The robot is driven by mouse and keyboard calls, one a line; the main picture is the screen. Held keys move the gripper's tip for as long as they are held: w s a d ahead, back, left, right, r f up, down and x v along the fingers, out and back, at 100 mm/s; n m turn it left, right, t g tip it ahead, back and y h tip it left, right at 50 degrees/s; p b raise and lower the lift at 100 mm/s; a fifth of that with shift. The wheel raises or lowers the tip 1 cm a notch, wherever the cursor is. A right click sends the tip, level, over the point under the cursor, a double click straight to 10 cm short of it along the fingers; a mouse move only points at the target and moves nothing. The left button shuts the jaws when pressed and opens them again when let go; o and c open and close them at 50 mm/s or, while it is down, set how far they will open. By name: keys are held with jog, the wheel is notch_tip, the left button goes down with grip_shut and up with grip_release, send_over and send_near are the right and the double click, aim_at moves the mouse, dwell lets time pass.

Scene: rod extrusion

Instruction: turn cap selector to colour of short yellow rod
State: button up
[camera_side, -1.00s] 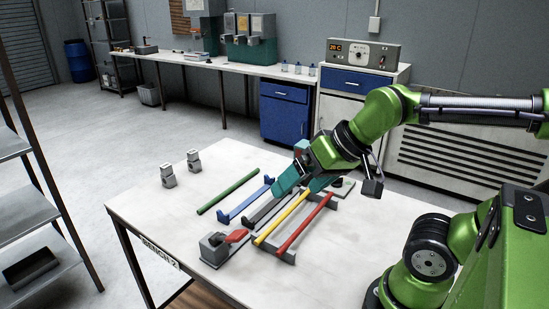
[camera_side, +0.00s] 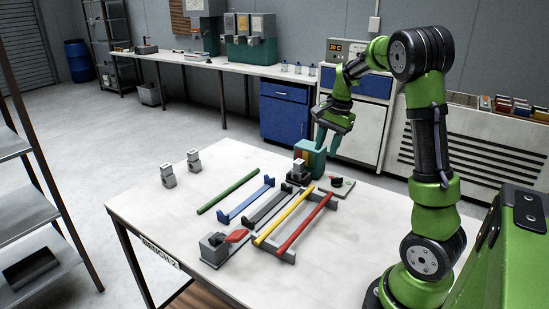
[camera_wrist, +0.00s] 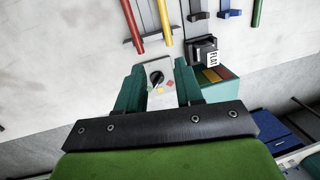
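The cap selector is a pale plate (camera_side: 342,186) with a black knob (camera_wrist: 156,78) on the table's right part. Green, yellow and red-orange marks sit beside the knob in the wrist view; I cannot tell for sure which one it points to. My gripper (camera_side: 328,148) is above and behind the plate, fingers down. In the wrist view its teal fingers (camera_wrist: 159,88) are apart, either side of the plate with the knob between them, and empty. The yellow rod (camera_side: 286,215) lies on a grey rack beside the red rod (camera_side: 304,223); it also shows in the wrist view (camera_wrist: 164,18).
A teal box (camera_side: 310,152) with coloured strips and a grey block in front stand left of the selector. A blue holder (camera_side: 246,202), a dark grey holder (camera_side: 268,206) and a green rod (camera_side: 228,191) lie further left.

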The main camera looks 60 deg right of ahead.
aim_at(337, 181)
jog(key=d+r+m+g, duration=0.1)
jog(key=d+m+g, duration=0.1)
jog(key=d+m, duration=0.8)
jog(key=shift+n+h, duration=0.3)
jog(key=shift+n, duration=0.4)
jog(key=f, duration=1.6)
jog(key=shift+s+d+f, duration=0.1)
jog(key=shift+d+f, duration=0.1)
jog(key=shift+d, duration=0.1)
jog(key=shift+c, duration=0.3)
grip_shut()
